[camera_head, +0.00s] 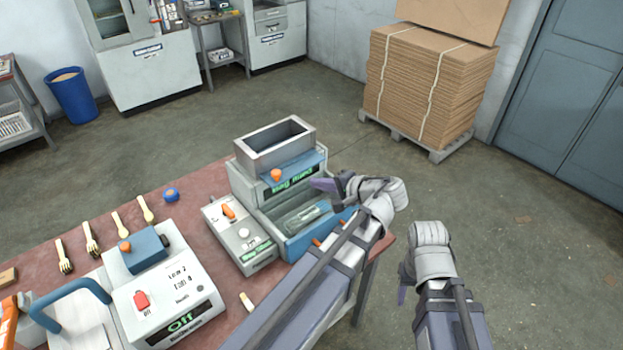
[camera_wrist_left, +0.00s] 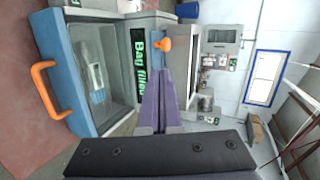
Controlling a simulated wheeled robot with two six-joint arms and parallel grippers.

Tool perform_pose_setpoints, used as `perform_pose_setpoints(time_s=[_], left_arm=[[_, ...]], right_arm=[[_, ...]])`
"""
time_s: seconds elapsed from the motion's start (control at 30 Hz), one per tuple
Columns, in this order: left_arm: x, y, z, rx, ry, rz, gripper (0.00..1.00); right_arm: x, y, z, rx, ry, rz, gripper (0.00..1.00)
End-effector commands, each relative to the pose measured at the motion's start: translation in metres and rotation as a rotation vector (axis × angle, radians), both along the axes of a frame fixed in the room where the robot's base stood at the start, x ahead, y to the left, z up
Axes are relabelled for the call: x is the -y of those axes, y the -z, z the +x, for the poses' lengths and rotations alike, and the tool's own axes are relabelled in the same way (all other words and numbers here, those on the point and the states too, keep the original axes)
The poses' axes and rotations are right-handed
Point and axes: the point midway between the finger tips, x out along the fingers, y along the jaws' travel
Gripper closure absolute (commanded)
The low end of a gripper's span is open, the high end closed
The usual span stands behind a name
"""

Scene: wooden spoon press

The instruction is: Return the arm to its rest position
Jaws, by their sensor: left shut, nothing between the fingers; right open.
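My left gripper (camera_head: 322,185) is shut and empty, its purple fingers together in front of the bagging machine (camera_head: 243,184). In the left wrist view the closed fingers (camera_wrist_left: 160,105) point toward the machine's green display, which reads "Bag filled" (camera_wrist_left: 138,60), and the orange knob (camera_wrist_left: 162,44). The machine's blue tray (camera_head: 293,247) holds a clear bag, partly hidden by my left arm. The tray's orange handle (camera_wrist_left: 47,90) shows in the wrist view. My right gripper (camera_head: 402,292) is open beyond the table's right end, its fingers partly hidden by its wrist.
A red table (camera_head: 190,190) carries several wooden forks (camera_head: 91,238), a control box (camera_head: 238,235) and a press (camera_head: 165,290) whose display reads "Off". A cardboard stack (camera_head: 425,90) stands on a pallet behind. The floor right of the table is clear.

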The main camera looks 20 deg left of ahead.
Motion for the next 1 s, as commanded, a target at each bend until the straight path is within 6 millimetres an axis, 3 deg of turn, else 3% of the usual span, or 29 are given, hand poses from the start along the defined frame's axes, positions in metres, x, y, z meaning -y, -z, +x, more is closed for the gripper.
perform_pose_setpoints(time_s=[0.33,0.47,0.57,0.73,0.9,1.0], left_arm=[[0.003,0.0,-0.001,-0.001,0.0,-0.002,1.0],[0.012,0.015,-0.012,-0.023,-0.001,-0.078,1.0],[0.033,0.044,-0.034,-0.071,-0.006,-0.229,1.0],[0.089,0.093,-0.083,-0.191,-0.015,-0.548,1.0],[0.143,0.117,-0.126,-0.303,-0.019,-0.802,1.0],[0.165,0.122,-0.143,-0.348,-0.021,-0.896,1.0]], right_arm=[[0.0,-0.001,0.0,0.0,0.0,0.0,0.5],[0.0,-0.001,0.0,0.0,0.0,0.0,0.5],[0.0,-0.001,0.0,0.0,0.0,0.0,0.5],[0.0,-0.001,0.0,0.0,0.0,0.0,0.5],[0.0,-0.001,0.0,0.0,0.0,0.0,0.5],[0.0,-0.001,0.0,0.0,0.0,0.0,0.5]])
